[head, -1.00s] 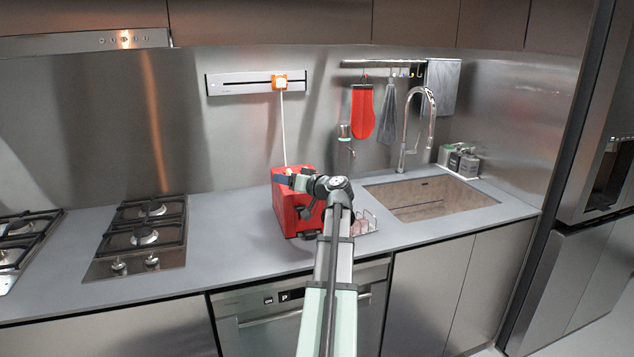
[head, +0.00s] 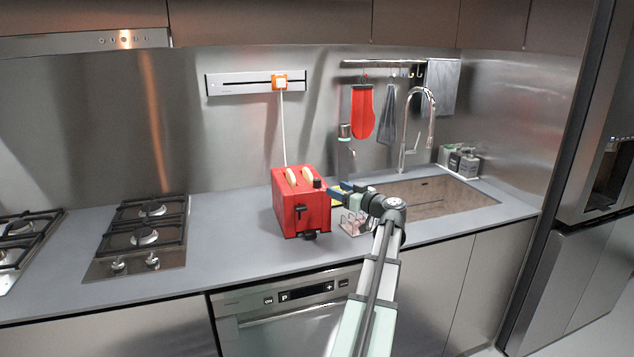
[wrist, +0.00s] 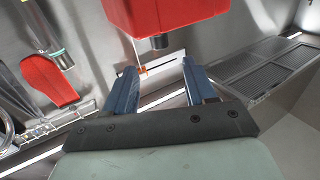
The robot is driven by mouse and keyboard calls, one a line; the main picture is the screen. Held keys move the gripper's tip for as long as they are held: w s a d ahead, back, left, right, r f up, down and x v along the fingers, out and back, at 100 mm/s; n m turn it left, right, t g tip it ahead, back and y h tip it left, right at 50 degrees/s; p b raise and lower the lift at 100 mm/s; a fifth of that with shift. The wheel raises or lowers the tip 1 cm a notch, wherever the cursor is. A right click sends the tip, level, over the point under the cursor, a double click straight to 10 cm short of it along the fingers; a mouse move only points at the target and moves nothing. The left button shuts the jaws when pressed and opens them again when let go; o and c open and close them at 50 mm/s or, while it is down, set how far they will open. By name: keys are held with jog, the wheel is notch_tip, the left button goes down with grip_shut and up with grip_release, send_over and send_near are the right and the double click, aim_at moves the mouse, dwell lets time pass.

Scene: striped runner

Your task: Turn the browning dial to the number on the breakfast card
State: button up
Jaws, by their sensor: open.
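The red toaster (head: 303,212) stands on the counter with two bread slices (head: 298,176) in its top slots. Dark knob-like parts show at its top right corner (head: 317,183) and low on its front (head: 308,235); I cannot tell which is the browning dial, and no numbers are legible. My gripper (head: 338,190) is just right of the toaster, open and empty. In the wrist view, my gripper's blue fingers (wrist: 160,78) are apart, with the toaster (wrist: 165,14) and a dark knob (wrist: 158,42) beyond them. I cannot make out a breakfast card.
A wire rack (head: 353,223) stands right of the toaster, partly behind my arm. The sink (head: 440,195) lies farther right, and a stove (head: 135,240) is at left. A white cord runs up to an orange plug (head: 279,82). The counter left of the toaster is clear.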

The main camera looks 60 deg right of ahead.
aim_at(317, 182)
jog(key=x, duration=1)
jog(key=shift+w+d, duration=0.2)
jog(key=shift+w, duration=0.15)
jog(key=c, duration=0.9)
jog(key=shift+a+h, duration=0.1)
jog(key=shift+h, duration=0.2)
jog(key=m+g+h, duration=0.2)
jog(key=m+h, duration=0.1)
jog(key=shift+a+h, duration=0.15)
jog(key=shift+h, duration=0.15)
jog(key=shift+m+g+h, duration=1.3)
jog(key=shift+g+h, duration=0.1)
jog(key=shift+h, duration=0.2)
jog(key=shift+m+g+h, duration=1.1)
jog(key=shift+m+g, duration=0.1)
jog(key=shift+g, duration=0.3)
jog(key=o, duration=0.9)
jog(key=shift+d, duration=0.25)
